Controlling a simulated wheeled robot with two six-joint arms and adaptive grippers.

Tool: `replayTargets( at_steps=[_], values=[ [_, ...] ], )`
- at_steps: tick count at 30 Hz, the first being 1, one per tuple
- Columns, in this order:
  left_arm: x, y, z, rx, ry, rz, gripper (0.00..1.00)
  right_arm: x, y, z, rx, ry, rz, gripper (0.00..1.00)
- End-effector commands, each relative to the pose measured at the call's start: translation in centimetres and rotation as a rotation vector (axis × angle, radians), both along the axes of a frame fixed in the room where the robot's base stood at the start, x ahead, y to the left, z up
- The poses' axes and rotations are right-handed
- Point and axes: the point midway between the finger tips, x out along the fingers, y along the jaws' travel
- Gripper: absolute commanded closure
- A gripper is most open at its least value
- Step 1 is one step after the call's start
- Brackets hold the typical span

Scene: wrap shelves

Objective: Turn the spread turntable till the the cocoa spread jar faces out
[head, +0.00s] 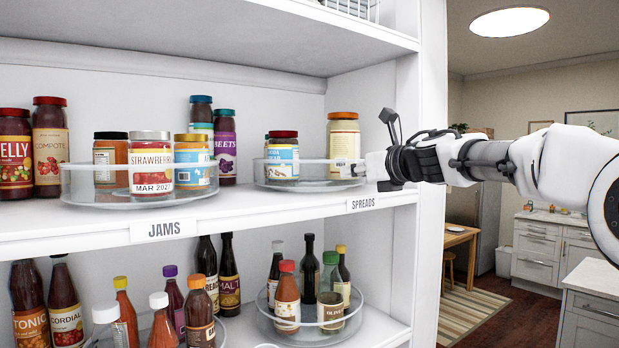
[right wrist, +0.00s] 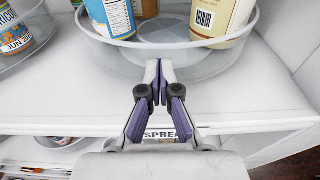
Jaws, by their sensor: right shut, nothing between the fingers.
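The spread turntable (head: 312,183) is a clear round tray on the upper shelf, above the SPREADS label. It bears a jar with a red lid and blue label (head: 284,154) at the left and a jar with an orange lid and cream label (head: 343,140) at the right. The cream jar shows a barcode side in the right wrist view (right wrist: 212,18). I cannot read which jar is cocoa spread. My right gripper (right wrist: 158,68) is shut and empty, its tips at the turntable's near wall; I cannot tell whether they touch. My left gripper is out of view.
The jams turntable (head: 140,200) with several jars stands left on the same shelf. A white side panel (head: 431,90) rises just right of the spreads. Bottles and another turntable (head: 310,335) fill the shelf below. The front shelf edge between the labels is clear.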

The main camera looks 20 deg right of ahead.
Motion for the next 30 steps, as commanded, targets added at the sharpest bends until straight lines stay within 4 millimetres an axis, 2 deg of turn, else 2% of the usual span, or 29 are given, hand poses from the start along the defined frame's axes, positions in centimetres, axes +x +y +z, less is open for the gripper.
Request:
replayTargets(
  at_steps=[9, 21, 30],
  values=[
    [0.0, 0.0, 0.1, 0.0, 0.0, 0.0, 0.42, 0.1, -0.1, 0.0, 0.0, 0.0, 0.0, 1.0],
    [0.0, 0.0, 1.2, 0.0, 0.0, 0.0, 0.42, 1.1, -2.0, 0.1, 0.0, 0.0, -0.001, 1.0],
    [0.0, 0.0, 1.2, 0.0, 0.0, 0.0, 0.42, 1.1, -2.0, 0.0, 0.0, 0.0, 0.0, 1.0]
  ],
)
